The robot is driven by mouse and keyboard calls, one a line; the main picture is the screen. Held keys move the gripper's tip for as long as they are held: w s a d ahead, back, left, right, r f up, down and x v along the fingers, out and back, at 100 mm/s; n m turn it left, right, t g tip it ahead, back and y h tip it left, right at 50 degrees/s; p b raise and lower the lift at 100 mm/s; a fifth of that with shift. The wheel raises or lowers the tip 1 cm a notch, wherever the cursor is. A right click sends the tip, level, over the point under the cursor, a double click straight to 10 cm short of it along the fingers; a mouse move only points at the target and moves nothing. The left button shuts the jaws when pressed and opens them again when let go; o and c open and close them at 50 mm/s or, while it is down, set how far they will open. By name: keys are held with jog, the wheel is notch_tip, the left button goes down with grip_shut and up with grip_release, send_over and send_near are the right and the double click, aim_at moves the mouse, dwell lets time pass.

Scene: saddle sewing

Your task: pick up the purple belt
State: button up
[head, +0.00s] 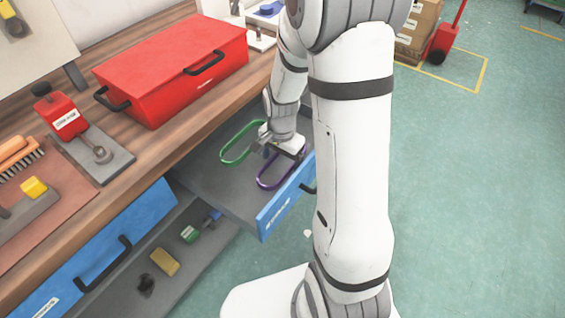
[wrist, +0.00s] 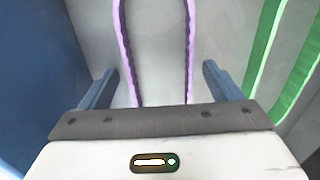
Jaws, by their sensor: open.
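The purple belt (head: 262,181) is a thin oval loop lying in the open blue-fronted drawer (head: 215,190), near its front panel. In the wrist view the purple belt (wrist: 190,45) shows as two near-parallel strands running away from me. My gripper (head: 282,153) is over the drawer, close to the belt. In the wrist view my gripper (wrist: 157,85) is open, with both strands between its two fingers and neither finger touching them. My gripper hides part of the belt's near end.
A green belt (head: 237,146) lies beside the purple one, towards the back of the drawer; it is at the right in the wrist view (wrist: 275,60). A red toolbox (head: 170,75) stands on the bench above.

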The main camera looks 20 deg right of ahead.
jog(key=c, duration=1.1)
jog(key=shift+r, duration=0.1)
